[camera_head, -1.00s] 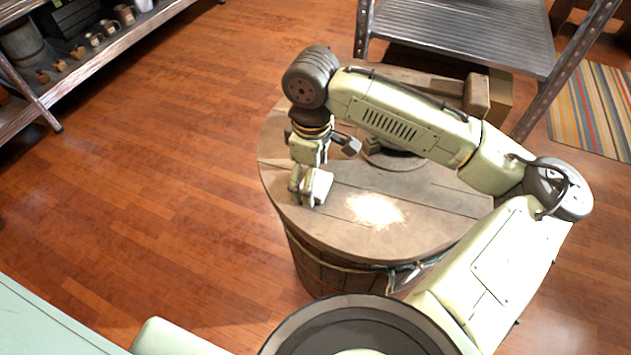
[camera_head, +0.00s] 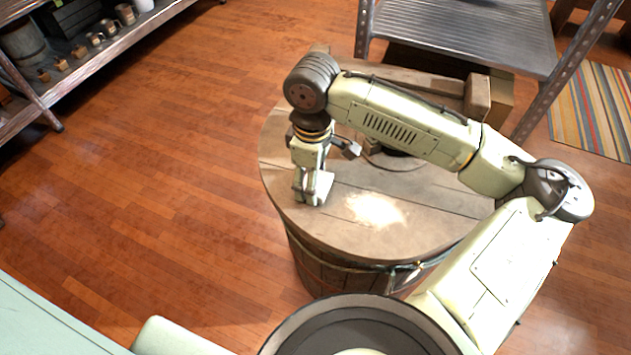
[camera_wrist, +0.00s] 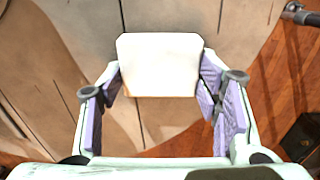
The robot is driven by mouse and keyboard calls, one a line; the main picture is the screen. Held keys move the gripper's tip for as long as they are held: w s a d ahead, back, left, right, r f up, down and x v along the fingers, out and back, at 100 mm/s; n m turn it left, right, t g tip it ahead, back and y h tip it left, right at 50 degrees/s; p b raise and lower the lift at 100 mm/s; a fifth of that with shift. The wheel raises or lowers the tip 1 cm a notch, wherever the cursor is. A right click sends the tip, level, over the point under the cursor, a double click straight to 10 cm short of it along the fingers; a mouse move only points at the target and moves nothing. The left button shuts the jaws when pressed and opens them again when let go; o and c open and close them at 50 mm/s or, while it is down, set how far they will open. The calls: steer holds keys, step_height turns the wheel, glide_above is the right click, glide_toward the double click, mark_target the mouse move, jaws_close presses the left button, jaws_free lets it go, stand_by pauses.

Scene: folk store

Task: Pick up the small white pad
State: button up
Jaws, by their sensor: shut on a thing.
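The small white pad (camera_wrist: 160,62) is a pale, rounded square between the two fingers of my gripper (camera_wrist: 160,92) in the wrist view. My gripper is shut on it, with a finger at its left and right edges. In the head view, the pad (camera_head: 324,186) shows at the right side of my gripper (camera_head: 308,198), low over the left part of the barrel top. I cannot tell whether the pad still touches the wood.
The round wooden barrel top (camera_head: 440,205) has a bright light patch and free room at its front right. A metal shelf (camera_head: 460,35) stands behind it. A shelf with mugs (camera_head: 95,40) is at the far left. Open wooden floor (camera_head: 150,180) lies left.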

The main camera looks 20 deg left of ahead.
steer(key=shift+r, duration=0.1)
steer(key=shift+r, duration=0.55)
step_height(320, 180, up, 2)
steer(key=shift+r+b, duration=0.15)
steer(key=shift+b, duration=0.15)
steer(key=s+d+b, duration=0.2)
steer(key=s+d, duration=0.2)
steer(key=s, duration=0.1)
steer(key=s+d+b, duration=0.2)
steer(key=s+d, duration=0.3)
steer(key=shift+s+d+r, duration=0.15)
steer(key=shift+d+r, duration=0.05)
steer(key=shift+d, duration=0.1)
steer(key=shift+s+d+r+b, duration=0.55)
steer(key=shift+s+b, duration=0.25)
steer(key=shift+b, duration=0.4)
